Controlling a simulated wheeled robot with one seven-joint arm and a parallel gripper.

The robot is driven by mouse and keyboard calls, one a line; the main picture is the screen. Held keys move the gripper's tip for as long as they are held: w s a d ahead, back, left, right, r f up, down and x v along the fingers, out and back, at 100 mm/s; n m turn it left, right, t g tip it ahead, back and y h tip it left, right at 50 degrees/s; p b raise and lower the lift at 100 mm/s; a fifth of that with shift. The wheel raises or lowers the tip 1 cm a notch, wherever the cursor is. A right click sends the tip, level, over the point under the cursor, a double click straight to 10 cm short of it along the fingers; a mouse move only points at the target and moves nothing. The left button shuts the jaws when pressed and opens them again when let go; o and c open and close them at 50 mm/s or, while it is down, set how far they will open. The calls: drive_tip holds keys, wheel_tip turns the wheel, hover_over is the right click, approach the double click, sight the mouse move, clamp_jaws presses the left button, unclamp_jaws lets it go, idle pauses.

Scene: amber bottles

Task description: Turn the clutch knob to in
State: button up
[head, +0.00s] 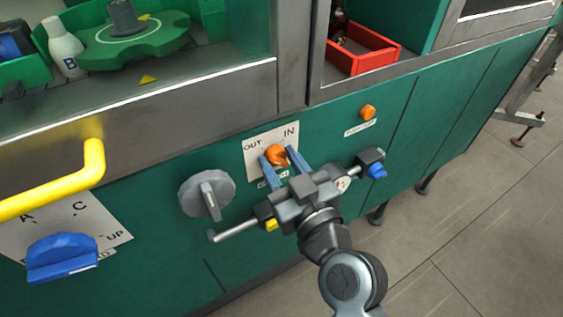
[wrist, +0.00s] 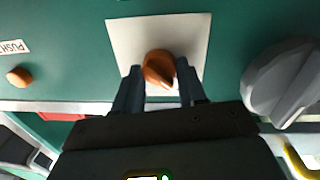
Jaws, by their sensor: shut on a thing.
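The clutch knob (head: 276,153) is a small orange knob on a white plate (head: 254,146) marked OUT at left and IN at right, on the green front panel. My gripper (head: 281,158) has its blue fingers on either side of the knob, shut on it. In the wrist view the orange knob (wrist: 158,66) sits between the fingertips of my gripper (wrist: 159,78). A pale mark on the knob points down and slightly right there; the scene is upside down in that view. The fingers hide part of the knob and plate.
A large grey knob (head: 206,194) sits left of the plate. An orange button (head: 368,112) is to the right. A yellow handle (head: 60,188) and a blue knob (head: 62,256) are at far left. A red bin (head: 362,61) stands above. The floor at right is clear.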

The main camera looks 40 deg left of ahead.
drive_tip(key=shift+c, duration=1.1)
drive_tip(key=m, duration=0.4)
drive_tip(key=shift+w+d+r+m+p, duration=0.1)
drive_tip(key=shift+m+p, duration=0.2)
drive_tip(key=shift+p, duration=0.1)
drive_tip(key=m+p, duration=0.1)
drive_tip(key=m, duration=0.3)
drive_tip(key=shift+w+g, duration=0.1)
drive_tip(key=shift+g, duration=0.2)
drive_tip(key=m+p, duration=0.2)
drive_tip(key=m, duration=0.2)
drive_tip(key=shift+m+g, duration=0.3)
drive_tip(key=shift+m+p, duration=0.7)
drive_tip(key=shift+m, duration=1.3)
